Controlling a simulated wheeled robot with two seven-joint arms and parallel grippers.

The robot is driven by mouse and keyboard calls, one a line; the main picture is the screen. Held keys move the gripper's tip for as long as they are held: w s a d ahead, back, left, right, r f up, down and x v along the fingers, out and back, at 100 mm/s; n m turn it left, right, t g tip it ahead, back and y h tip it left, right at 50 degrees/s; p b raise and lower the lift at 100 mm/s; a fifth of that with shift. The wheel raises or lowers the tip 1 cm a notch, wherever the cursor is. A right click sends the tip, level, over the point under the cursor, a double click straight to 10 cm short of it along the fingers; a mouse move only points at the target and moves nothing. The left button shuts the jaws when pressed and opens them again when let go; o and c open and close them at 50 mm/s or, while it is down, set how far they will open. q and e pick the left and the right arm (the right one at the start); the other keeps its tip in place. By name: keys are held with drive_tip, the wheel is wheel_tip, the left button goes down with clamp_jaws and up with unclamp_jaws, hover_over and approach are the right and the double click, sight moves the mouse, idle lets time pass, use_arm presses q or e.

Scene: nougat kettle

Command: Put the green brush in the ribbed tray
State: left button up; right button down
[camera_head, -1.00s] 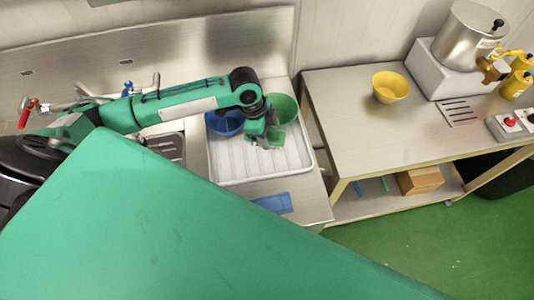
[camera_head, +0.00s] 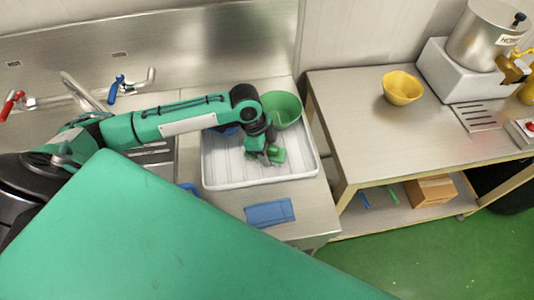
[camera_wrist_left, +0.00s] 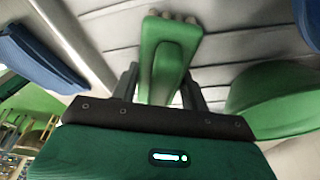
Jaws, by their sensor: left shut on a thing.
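The white ribbed tray (camera_head: 222,168) lies on the steel counter, and its ribbed floor (camera_wrist_left: 112,28) shows in the left wrist view. My left gripper (camera_head: 266,152) is over the tray's right part, shut on the green brush (camera_head: 278,155). In the left wrist view the brush (camera_wrist_left: 170,50) sits between the two fingers (camera_wrist_left: 162,90), with its pale bristle tips at the far end. The brush is over the tray floor; I cannot tell whether it touches it. My right gripper is not in view.
A green bowl (camera_head: 284,109) stands in the tray's back right corner, and a blue bowl (camera_head: 229,131) is mostly hidden behind my arm. A blue cloth-like piece (camera_head: 270,212) lies in front of the tray. A yellow bowl (camera_head: 401,88) stands on the right table.

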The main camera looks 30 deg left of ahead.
use_arm(q)
drive_tip(key=shift+s+r, duration=0.1)
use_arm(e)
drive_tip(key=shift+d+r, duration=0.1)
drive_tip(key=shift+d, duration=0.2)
use_arm(q)
drive_tip(key=o, duration=1)
drive_tip(key=shift+o, duration=0.2)
drive_tip(key=b+v, duration=0.1)
drive_tip(key=v, duration=1.1)
drive_tip(key=shift+b, duration=0.35)
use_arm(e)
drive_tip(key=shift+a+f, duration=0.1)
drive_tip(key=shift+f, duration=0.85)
use_arm(q)
drive_tip(key=shift+r, duration=0.1)
